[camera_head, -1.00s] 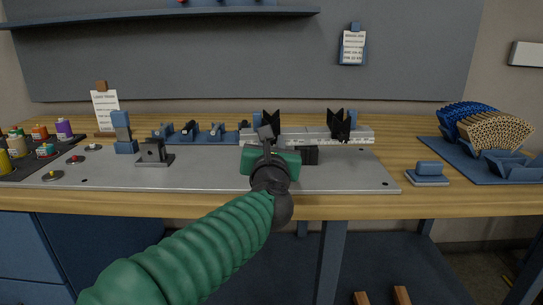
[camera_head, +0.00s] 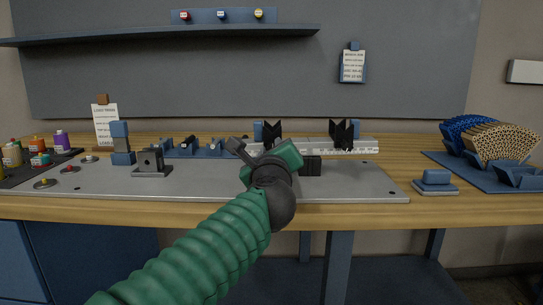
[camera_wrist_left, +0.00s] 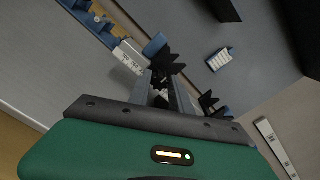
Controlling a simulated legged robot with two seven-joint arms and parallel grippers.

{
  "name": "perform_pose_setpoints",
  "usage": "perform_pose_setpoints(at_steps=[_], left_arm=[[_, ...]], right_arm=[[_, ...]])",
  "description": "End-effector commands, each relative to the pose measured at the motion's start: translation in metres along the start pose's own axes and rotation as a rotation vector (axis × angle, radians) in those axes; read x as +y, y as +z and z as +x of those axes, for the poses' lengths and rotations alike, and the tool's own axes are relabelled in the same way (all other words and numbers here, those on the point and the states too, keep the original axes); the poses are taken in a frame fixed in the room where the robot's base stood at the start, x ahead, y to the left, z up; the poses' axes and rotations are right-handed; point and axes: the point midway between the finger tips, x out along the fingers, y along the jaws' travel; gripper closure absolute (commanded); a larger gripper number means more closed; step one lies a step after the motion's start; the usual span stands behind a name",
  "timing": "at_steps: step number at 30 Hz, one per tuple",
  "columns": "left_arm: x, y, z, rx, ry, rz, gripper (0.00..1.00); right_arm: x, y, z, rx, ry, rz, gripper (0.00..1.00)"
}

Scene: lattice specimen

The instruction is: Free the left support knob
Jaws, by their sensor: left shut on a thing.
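Two black V-shaped supports stand on a pale graduated rail (camera_head: 365,147): the left support (camera_head: 272,134) and the right support (camera_head: 343,133). My left gripper (camera_head: 264,156) is in front of the rail, below the left support, its green body tilted. In the left wrist view its two fingers (camera_wrist_left: 162,88) point toward the left support (camera_wrist_left: 166,64) and are shut on a small dark thing at its foot, which I take to be the left support knob. The knob is hidden behind my gripper in the head view. My right gripper is not in view.
A grey plate (camera_head: 340,187) lies under my left gripper. A black block (camera_head: 310,166) is just right of it, and a dark bracket (camera_head: 151,164) stands at left. A blue block on a small base (camera_head: 435,179) and a blue tray (camera_head: 455,165) of struts are at right.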

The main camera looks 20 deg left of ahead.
Motion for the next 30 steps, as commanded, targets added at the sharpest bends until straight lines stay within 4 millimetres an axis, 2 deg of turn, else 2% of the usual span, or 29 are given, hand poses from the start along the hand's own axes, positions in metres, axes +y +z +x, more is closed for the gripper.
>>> perform_pose_setpoints(at_steps=[1,16,17,21,30], left_arm=[[-0.0002,-0.0067,0.0004,0.011,-0.002,-0.010,1.00],[-0.0007,-0.0059,0.0004,0.011,-0.002,-0.027,1.00],[-0.0007,-0.0059,0.0004,0.011,-0.002,-0.027,0.73],[-0.0004,-0.0042,0.0003,0.007,-0.001,-0.026,0.54],[-0.0003,-0.0011,-0.0003,0.002,-0.001,-0.026,0.53]], right_arm=[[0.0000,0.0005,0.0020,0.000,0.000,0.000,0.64],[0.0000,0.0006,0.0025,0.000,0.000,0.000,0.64],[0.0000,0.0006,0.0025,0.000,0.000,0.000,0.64],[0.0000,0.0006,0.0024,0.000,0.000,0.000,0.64],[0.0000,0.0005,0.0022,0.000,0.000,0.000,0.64]])
